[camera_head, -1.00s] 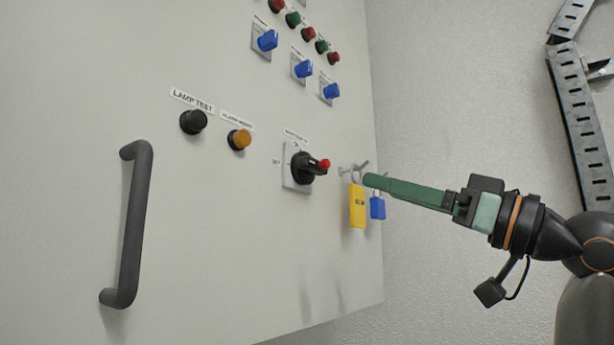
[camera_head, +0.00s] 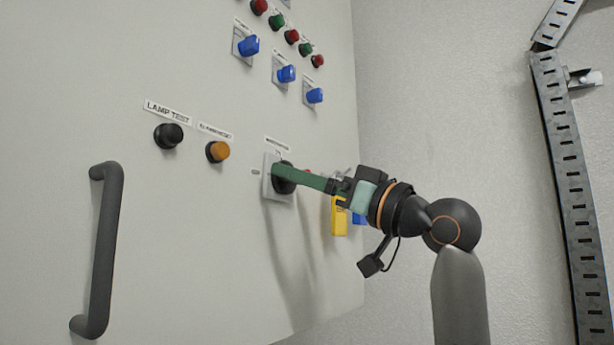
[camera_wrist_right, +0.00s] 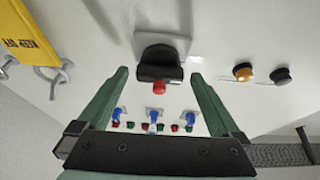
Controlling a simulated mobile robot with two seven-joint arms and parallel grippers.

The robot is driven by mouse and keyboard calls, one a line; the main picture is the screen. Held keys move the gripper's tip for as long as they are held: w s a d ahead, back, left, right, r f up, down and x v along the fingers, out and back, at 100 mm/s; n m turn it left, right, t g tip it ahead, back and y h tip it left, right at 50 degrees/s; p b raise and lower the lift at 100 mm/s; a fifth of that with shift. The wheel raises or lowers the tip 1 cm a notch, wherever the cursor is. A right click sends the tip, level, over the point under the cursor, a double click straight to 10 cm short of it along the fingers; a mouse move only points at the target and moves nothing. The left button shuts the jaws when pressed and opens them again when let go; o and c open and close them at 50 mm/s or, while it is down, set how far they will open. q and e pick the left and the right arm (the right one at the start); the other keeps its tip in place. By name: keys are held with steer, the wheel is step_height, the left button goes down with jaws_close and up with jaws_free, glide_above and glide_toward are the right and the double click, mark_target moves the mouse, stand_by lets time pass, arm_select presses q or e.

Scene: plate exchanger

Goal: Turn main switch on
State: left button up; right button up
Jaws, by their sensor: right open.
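The main switch (camera_head: 283,180) is a black rotary knob on a pale square plate (camera_head: 268,178) on the cabinet front. In the head view my right gripper's green fingers (camera_head: 290,175) partly cover it. In the right wrist view the knob (camera_wrist_right: 159,62), with its red tip (camera_wrist_right: 158,87), lies between the two open fingertips of my right gripper (camera_wrist_right: 158,75). A gap shows on both sides of the knob, and I see no contact. My left gripper is in neither view now.
A yellow padlock (camera_head: 339,217) and a blue one hang just right of the switch, close behind my wrist. Orange (camera_head: 217,151) and black (camera_head: 169,135) buttons sit to its left. A dark handle (camera_head: 103,250) stands out at left. Blue selectors (camera_head: 286,74) are above.

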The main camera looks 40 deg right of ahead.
steer(key=shift+c, duration=0.2)
steer(key=c, duration=1.3)
steer(key=shift+o, duration=0.2)
